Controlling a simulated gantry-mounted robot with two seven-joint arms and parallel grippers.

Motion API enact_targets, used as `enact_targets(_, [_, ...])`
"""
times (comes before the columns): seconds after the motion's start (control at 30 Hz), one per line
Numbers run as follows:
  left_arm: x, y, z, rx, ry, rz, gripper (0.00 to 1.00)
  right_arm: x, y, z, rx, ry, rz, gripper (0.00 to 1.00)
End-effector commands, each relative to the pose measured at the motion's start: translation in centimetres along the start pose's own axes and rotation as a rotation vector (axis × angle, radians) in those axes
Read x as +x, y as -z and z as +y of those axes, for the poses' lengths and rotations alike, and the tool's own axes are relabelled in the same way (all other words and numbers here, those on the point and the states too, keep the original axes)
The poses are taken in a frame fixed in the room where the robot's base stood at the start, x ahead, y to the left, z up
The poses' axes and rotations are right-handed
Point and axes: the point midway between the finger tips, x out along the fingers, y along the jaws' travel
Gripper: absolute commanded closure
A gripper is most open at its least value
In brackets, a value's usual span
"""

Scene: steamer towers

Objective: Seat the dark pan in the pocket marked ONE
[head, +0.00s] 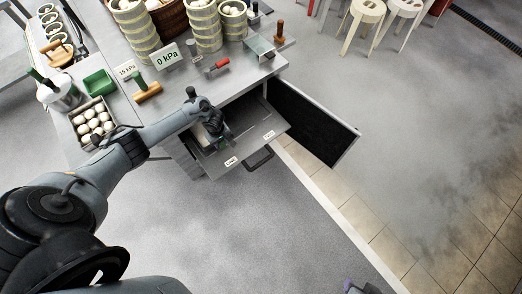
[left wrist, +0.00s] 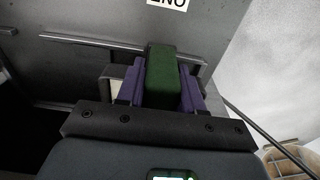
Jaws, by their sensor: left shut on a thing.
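My left gripper (head: 222,139) is low over the pulled-out grey tray (head: 245,143) below the counter. In the left wrist view its purple fingers (left wrist: 160,82) are shut on a green block-like grip (left wrist: 163,72). What this grip belongs to is hidden, and I cannot make out the dark pan's body. In the head view two labels show on the tray's front, one left (head: 231,161) and one right (head: 269,134), too small to read. My right gripper (head: 352,287) barely shows at the bottom edge.
A dark open door panel (head: 312,122) stands right of the tray. A box of white buns (head: 93,121) is at left. The floor in front is clear.

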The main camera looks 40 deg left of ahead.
Motion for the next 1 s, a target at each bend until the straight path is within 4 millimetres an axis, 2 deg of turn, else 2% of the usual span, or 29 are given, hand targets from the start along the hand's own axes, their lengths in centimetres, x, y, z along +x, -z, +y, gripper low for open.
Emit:
enact_targets(0.53, [2.2,-0.1,0.0,-0.001,0.000,0.001,1.00,1.0,-0.3,-0.1,0.003,0.002,0.000,0.57])
enact_targets(1.0, [2.4,-0.1,0.0,-0.001,0.000,0.001,1.00,1.0,-0.3,-0.2,0.008,0.007,0.000,0.57])
